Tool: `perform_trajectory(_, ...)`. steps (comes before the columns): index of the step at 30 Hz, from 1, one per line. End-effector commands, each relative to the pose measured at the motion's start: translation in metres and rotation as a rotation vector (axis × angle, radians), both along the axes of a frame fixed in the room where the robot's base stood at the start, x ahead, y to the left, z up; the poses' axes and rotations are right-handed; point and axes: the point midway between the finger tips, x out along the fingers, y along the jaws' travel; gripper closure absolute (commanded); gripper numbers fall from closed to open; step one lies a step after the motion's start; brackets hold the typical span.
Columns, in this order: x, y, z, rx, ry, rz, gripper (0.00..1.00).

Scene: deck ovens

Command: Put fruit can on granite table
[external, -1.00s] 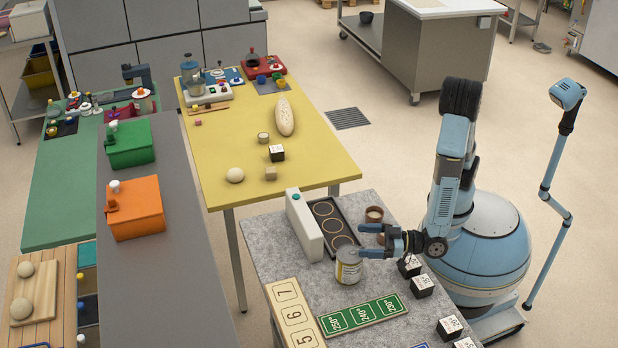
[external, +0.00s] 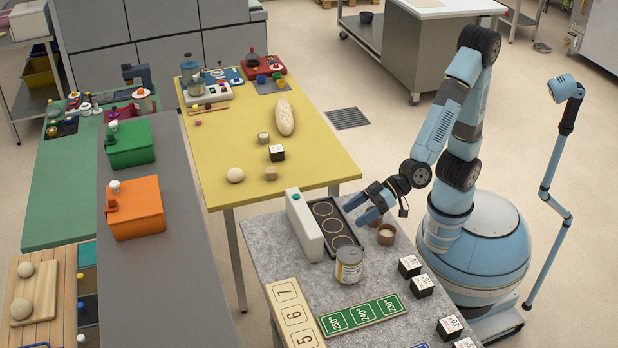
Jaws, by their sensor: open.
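The fruit can (external: 349,266), a grey tin with a yellowish label, stands upright on the speckled grey granite table (external: 262,240), in front of the black tray with rings. My gripper (external: 356,214) is open and empty. It is raised above the table, behind the can and apart from it, over the right side of the black tray. Nothing hides the can.
A white box (external: 304,225) and the black ringed tray (external: 326,212) stand behind the can. Brown cups (external: 386,235) are to its right. A green number board (external: 362,315), a cream number board (external: 293,315) and black-and-white cubes (external: 421,286) lie nearby. The yellow table (external: 320,155) is behind.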

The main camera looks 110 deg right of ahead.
Motion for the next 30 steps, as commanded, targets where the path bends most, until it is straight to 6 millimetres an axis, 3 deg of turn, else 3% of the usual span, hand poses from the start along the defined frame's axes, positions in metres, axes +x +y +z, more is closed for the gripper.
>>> perform_trajectory(3,-0.015,-0.014,0.023,0.014,0.05,0.067,0.0)
perform_trajectory(8,-0.044,-0.034,0.045,-0.002,0.134,0.15,0.0)
perform_trajectory(13,-0.085,-0.063,0.062,-0.049,0.236,0.211,0.0)
perform_trajectory(24,-0.2,-0.142,0.077,-0.205,0.5,0.211,0.0)
perform_trajectory(30,-0.25,-0.173,0.078,-0.264,0.617,0.166,0.0)
